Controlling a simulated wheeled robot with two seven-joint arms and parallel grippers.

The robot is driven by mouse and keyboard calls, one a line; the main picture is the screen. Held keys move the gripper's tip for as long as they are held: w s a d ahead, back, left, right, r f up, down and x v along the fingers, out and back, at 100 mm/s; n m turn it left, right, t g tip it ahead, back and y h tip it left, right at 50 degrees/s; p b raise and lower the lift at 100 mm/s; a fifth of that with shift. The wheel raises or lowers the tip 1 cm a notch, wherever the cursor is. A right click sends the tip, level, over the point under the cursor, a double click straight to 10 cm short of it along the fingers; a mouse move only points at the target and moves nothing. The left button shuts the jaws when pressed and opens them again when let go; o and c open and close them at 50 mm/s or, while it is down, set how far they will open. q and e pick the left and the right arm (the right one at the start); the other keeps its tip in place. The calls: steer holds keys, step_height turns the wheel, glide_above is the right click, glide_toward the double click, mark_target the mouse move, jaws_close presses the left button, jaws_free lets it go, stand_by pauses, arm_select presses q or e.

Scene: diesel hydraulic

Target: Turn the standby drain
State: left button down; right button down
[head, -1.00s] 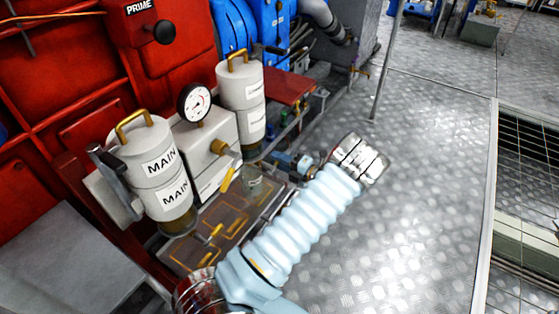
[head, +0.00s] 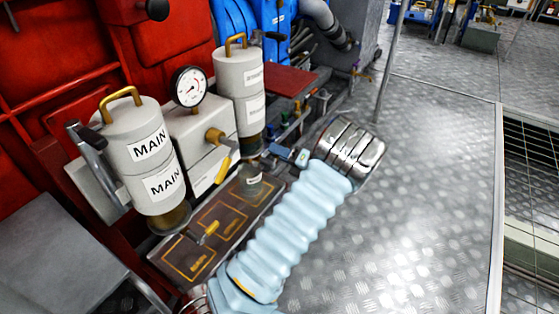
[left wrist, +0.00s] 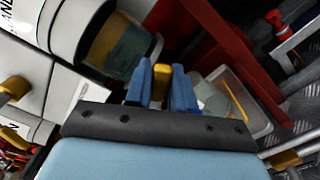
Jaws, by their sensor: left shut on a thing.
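The standby filter is the white canister (head: 240,80) at the back, with a brass handle on top and a partly readable label. Its clear bowl shows below it, and large in the left wrist view (left wrist: 122,50). My left gripper (head: 275,151) reaches in low, just right of that bowl. In the left wrist view its blue fingers (left wrist: 162,88) are shut on a small yellow drain handle (left wrist: 162,72) beside the bowl. In the head view that handle is hidden by the gripper. My right gripper is not in view.
The MAIN canister (head: 148,155) stands at front left, with a gauge (head: 189,87) and yellow lever (head: 223,170) between the two. A drip tray (head: 205,235) with another yellow handle lies below. A clear container (left wrist: 240,105) is right of my fingers. Floor at right is clear.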

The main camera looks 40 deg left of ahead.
arm_select(q)
steer(key=shift+s+n+b, duration=0.1)
steer(key=shift+n+b, duration=0.3)
steer(key=shift+r, duration=0.1)
steer(key=c, duration=1)
jaws_free()
steer(key=shift+c, duration=0.2)
steer(key=w+d, duration=0.1)
steer(key=d, duration=1.3)
steer(key=shift+w, duration=0.25)
